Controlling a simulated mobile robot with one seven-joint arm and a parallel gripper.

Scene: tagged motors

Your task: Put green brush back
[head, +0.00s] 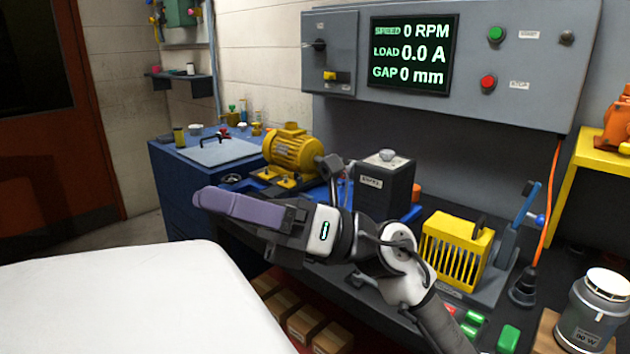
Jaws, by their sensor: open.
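Several small green pieces lie at the front right of the dark bench: one (508,339) stands by itself, and others (474,318) lie beside it near a red piece. I cannot tell which of these, if any, is the green brush, as they are small and my arm partly covers that spot. My gripper (208,197), with purple-grey fingers, points left in front of the blue cabinet, well away from the green pieces. It is open, seen from the side, with nothing visible between the fingers.
A yellow motor (292,150), a dark grey box (384,186) and a yellow cage guard (456,250) stand on the bench. A grey canister (594,312) is at the right. A control panel (540,55) hangs behind. Cardboard boxes (305,322) sit below.

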